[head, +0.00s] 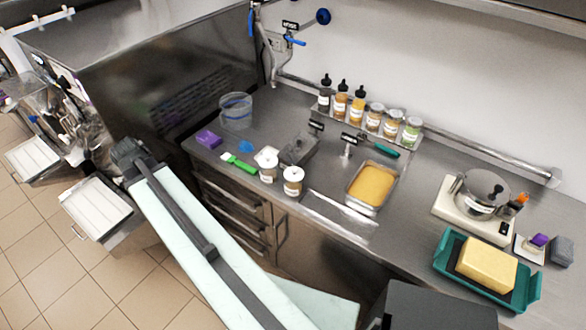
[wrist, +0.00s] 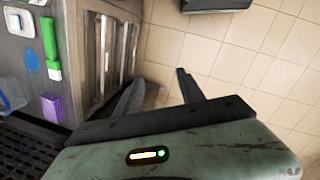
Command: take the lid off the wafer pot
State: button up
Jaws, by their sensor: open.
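A round steel pot (head: 482,188) with a lid and dark knob stands on a pale flat base at the right of the counter. Two smaller tubs with pale lids, a left one (head: 268,166) and a right one (head: 293,180), stand near the counter's front edge. Their labels are too small to read, so I cannot tell which vessel is the wafer pot. My gripper (wrist: 160,76) is open and empty in the wrist view, its two dark fingers spread over the tiled floor. It is left of the counter front, apart from all the pots.
A green brush (head: 238,163), a purple block (head: 208,138) and a clear bucket (head: 236,110) stand at the counter's left. A tray of yellow stuff (head: 371,185) sits mid-counter. A teal tray (head: 455,266) holds a yellow block. A bottle rack (head: 350,126) is behind.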

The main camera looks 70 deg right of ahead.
jog(key=s+d+r+n+g+p, duration=0.1)
jog(key=s+d+r, duration=0.1)
jog(key=s+d, duration=0.5)
jog(key=s+d+r+p, duration=0.1)
jog(key=s+d, duration=0.3)
jog(key=d, duration=0.5)
jog(key=n+g, duration=0.2)
send_near(293, 168)
jog(key=b+x, duration=0.1)
jog(key=x, duration=0.2)
jog(key=shift+a+f+b, duration=0.3)
jog(key=shift+b, duration=0.05)
jog(key=b+x, duration=0.5)
jog(key=shift+s+d+f, duration=0.15)
jog(key=shift+d+f, duration=0.05)
jog(key=shift+d, duration=0.05)
jog(key=shift+r, duration=0.2)
grip_shut()
